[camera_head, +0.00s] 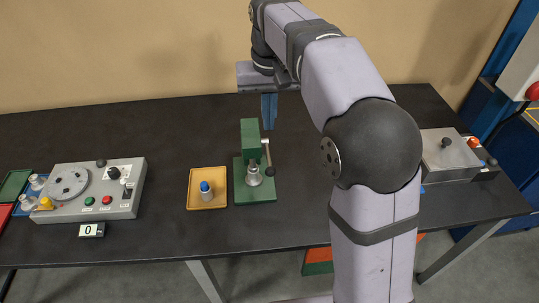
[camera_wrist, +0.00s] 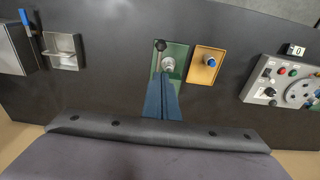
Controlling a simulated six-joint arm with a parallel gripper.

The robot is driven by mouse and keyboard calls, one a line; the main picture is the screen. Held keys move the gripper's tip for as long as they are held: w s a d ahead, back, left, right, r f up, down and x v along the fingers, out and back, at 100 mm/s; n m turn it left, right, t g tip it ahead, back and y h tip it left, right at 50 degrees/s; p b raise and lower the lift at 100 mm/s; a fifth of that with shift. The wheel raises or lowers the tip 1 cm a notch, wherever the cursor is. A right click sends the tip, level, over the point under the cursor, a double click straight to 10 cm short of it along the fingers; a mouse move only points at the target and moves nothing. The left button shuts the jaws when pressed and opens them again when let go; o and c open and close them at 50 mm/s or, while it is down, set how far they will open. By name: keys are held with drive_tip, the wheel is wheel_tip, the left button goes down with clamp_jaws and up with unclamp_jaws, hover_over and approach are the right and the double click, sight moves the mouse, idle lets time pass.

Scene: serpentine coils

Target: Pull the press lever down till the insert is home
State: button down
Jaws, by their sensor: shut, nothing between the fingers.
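The green press (camera_head: 250,140) stands on a green base plate (camera_head: 264,192) in the middle of the table. Its lever (camera_head: 268,154) is a thin metal bar on the right side with a dark knob at its upper end. A metal piece (camera_head: 254,177) stands under the press head; I cannot tell how deep the insert sits. My gripper (camera_head: 269,124) is shut and empty, pointing down behind and a little right of the press. In the wrist view its blue fingers (camera_wrist: 162,100) are together, in front of the press, with the lever knob (camera_wrist: 160,45) beyond their tips.
A yellow tray (camera_head: 193,204) with a blue-capped part (camera_head: 206,190) is left of the press. A grey control panel (camera_head: 127,205) stands farther left. A grey box (camera_head: 445,165) is at the right. The table behind the press is clear.

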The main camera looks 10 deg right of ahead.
drive_tip(key=p, duration=0.3)
hover_over(269, 166)
wheel_tip(269, 166, down, 10)
drive_tip(key=shift+w+f, duration=0.1)
drive_tip(key=shift+f, duration=0.05)
drive_tip(key=shift+s+f, duration=0.2)
drive_tip(key=shift+f, duration=0.25)
drive_tip(key=shift+s+f, duration=0.2)
drive_tip(key=shift+f, duration=0.25)
